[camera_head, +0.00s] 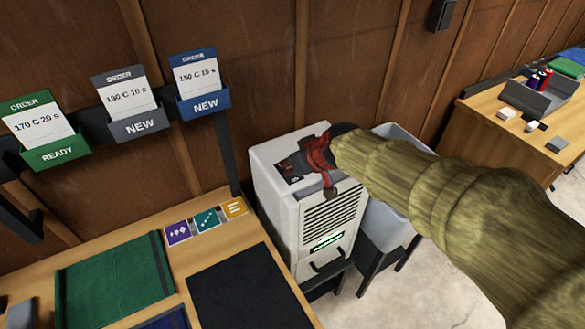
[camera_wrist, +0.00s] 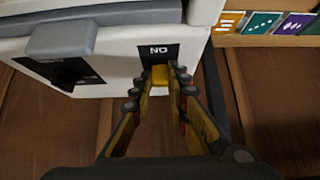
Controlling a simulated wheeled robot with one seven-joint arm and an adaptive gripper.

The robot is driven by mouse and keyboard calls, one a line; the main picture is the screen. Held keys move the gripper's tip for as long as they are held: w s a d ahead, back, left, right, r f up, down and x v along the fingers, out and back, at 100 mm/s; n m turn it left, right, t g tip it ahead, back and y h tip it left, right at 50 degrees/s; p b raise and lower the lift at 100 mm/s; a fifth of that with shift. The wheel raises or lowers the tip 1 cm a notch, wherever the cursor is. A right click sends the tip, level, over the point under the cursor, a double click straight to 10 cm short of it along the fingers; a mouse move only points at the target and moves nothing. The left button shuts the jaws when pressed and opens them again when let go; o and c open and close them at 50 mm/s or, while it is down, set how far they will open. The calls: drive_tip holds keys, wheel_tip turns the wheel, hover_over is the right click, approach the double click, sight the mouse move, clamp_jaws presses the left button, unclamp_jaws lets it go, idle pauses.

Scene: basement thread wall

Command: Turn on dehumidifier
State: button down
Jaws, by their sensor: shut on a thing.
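The dehumidifier (camera_head: 328,222) is a white cabinet with a dark grille, standing right of the workbench. A small green-lit display (camera_head: 326,241) shows on its front; its text is too small to read. My gripper (camera_head: 300,163) is over its top panel, which the gripper partly hides. In the wrist view, which looks upside down, my gripper (camera_wrist: 158,84) has its fingertips on both sides of a small yellow switch (camera_wrist: 160,75) and is shut on it. The switch sits beside a black label (camera_wrist: 158,51) whose letters appear as "NO", consistent with an inverted "ON".
The workbench (camera_head: 222,243) holds a green mat (camera_head: 110,280), a black mat (camera_head: 245,290) and coloured cards. Order holders (camera_head: 205,103) hang on the wooden wall. A grey bin (camera_head: 388,225) stands close right of the dehumidifier. A second table (camera_head: 520,130) is at far right.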

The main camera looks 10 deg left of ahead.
idle(0.3)
drive_tip(key=c, duration=1.7)
unclamp_jaws()
drive_tip(key=shift+r, duration=0.1)
drive_tip(key=v, duration=1.1)
drive_tip(key=shift+s+d+r, duration=0.15)
drive_tip(key=shift+s+r, duration=0.1)
